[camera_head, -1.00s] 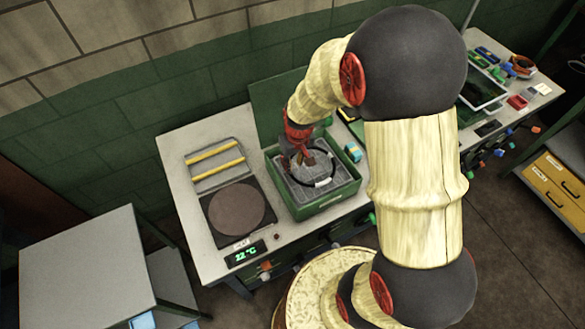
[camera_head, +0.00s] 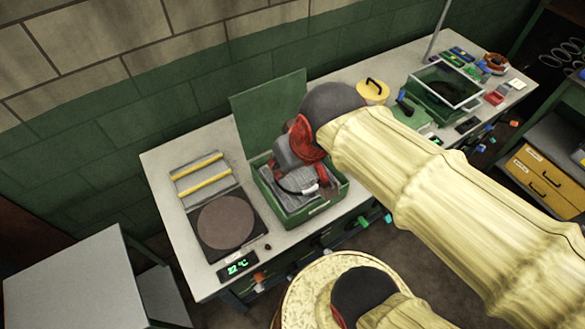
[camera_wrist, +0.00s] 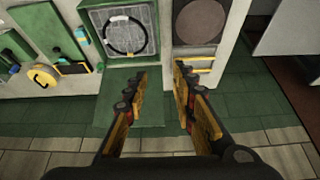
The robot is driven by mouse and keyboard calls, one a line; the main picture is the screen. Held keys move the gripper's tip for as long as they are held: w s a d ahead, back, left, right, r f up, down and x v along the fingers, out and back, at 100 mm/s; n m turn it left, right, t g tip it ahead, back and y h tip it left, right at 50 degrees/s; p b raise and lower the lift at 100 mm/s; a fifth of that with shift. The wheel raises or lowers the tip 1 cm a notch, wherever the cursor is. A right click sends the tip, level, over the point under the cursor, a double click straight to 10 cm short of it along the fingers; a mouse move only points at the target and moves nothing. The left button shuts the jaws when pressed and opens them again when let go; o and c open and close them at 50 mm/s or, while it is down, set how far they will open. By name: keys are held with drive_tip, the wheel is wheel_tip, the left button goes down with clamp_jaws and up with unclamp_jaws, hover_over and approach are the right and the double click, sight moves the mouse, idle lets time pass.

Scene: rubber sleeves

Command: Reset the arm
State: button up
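My gripper shows in the wrist view (camera_wrist: 160,82) with its two fingers spread apart and nothing between them. In the head view my wrist and gripper (camera_head: 325,183) are over the green box, partly hiding it. The open green box (camera_head: 312,209) stands on the workbench with its lid raised at the back. A black ring (camera_wrist: 124,36) lies on the grey grid lining inside the box, apart from the fingers. My arm reaches in from the right of the head view.
A hot plate with a round brown disc (camera_head: 225,221) and a temperature display (camera_head: 238,266) sits left of the box. A rack with two yellow bars (camera_head: 197,165) is behind it. A yellow round case (camera_head: 374,91) and a glass-topped green box (camera_head: 411,100) stand to the right.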

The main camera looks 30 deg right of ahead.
drive_tip(key=s, duration=0.1)
drive_tip(key=s+r, duration=0.1)
drive_tip(key=s, duration=0.1)
drive_tip(key=shift+a+r, duration=0.15)
drive_tip(key=shift+a, duration=0.05)
